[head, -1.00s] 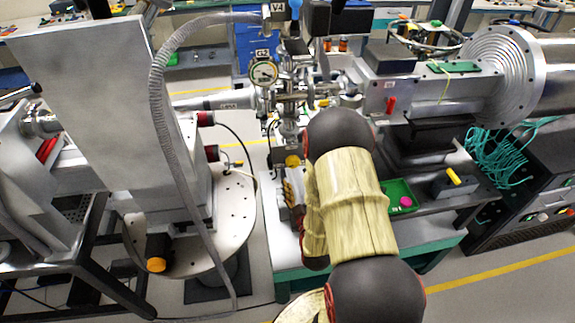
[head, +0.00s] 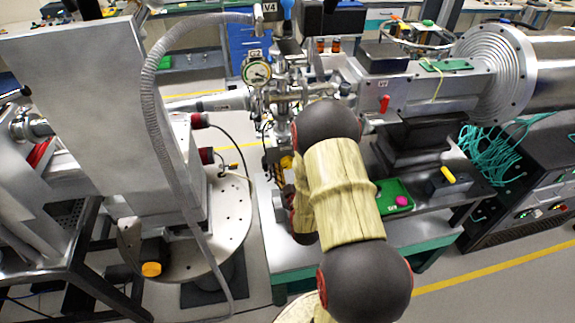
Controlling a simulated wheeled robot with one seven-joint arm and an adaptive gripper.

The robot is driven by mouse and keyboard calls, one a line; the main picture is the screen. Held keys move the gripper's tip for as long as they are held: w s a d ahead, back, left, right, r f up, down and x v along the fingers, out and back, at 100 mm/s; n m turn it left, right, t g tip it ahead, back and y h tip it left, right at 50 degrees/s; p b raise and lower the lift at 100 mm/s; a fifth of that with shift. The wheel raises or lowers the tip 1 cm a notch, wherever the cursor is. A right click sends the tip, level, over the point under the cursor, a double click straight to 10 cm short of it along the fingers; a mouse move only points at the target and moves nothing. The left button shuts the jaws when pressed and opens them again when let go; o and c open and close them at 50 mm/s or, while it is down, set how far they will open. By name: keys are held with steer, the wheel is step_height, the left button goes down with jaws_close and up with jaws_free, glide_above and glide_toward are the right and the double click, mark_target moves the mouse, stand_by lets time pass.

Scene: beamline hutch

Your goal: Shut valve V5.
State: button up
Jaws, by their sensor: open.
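No label reading V5 can be made out, so I cannot tell for sure which part is valve V5. A round yellow knob (head: 287,162) sits low on the metal pipework in the middle of the head view, partly hidden. My gripper (head: 276,160) is beside this knob, at its left, small and partly covered by my arm. It is open. I cannot tell whether its fingers touch the knob. A red handle (head: 384,104) is on the grey box to the right, under a small label that is too small to read.
A round gauge marked G2 (head: 256,72) and a tag V4 (head: 268,8) are above the pipework. A ribbed hose (head: 158,110) hangs at the left. A green tray (head: 393,196) and a black box with a yellow lever (head: 447,180) stand on the right. Floor is free at the lower right.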

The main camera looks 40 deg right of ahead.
steer(key=shift+c, duration=1)
steer(key=c, duration=1)
steer(key=shift+o, duration=0.2)
